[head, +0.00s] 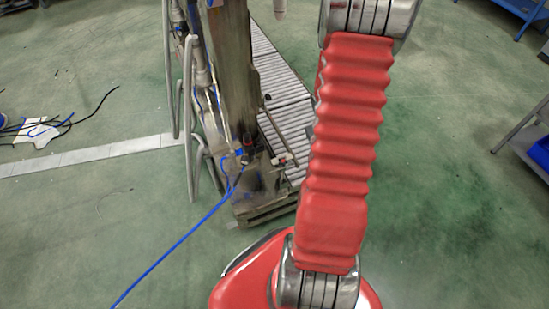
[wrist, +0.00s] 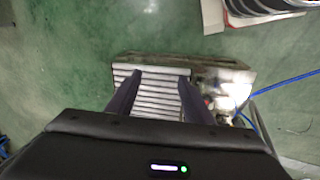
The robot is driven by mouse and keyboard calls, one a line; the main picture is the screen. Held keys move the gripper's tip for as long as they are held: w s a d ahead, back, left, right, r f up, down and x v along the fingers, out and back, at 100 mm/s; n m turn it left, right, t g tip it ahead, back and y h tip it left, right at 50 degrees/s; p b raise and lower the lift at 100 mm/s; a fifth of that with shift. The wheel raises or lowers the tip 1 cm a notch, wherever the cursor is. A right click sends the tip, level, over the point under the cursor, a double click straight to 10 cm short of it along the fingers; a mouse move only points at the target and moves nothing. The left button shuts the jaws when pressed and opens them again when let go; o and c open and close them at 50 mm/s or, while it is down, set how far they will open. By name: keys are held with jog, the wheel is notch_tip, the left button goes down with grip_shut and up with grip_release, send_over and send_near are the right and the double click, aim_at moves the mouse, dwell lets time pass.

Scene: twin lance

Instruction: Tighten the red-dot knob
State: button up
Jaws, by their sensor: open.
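The lance machine's upright column (head: 222,60) stands left of centre in the head view, with fittings (head: 246,155) and blue hoses at its foot. Some of these fittings show brightly lit at the right of the wrist view (wrist: 228,90). I cannot make out the red-dot knob in either view; the parts are too small and blurred. My gripper (wrist: 159,76) is open, its two dark fingers apart above the roller conveyor (wrist: 155,98), with nothing seen between them. The fittings lie to the right of the fingers. The head view does not show my gripper.
The conveyor (head: 270,75) runs behind the column. Grey pipes (head: 188,110) rise along its left side. A blue hose (head: 175,254) trails over the green floor. Black cables (head: 70,122) lie at left. A bench with a blue bin (head: 540,152) stands at right.

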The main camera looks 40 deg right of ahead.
jog(key=s+d+f+n+t, duration=0.1)
jog(key=d+f, duration=0.2)
jog(key=f, duration=0.4)
jog(key=s+d+f+t, duration=0.1)
jog(key=s+d+f, duration=0.15)
jog(key=f, duration=0.45)
jog(key=n+t+y, duration=0.6)
jog(key=t, duration=1)
send_near(275, 161)
jog(key=s+r, duration=0.2)
jog(key=s, duration=0.2)
jog(key=shift+w+d+r, duration=0.15)
jog(key=shift+d+r, duration=0.05)
jog(key=shift+d, duration=0.3)
jog(key=shift+x, duration=6.95)
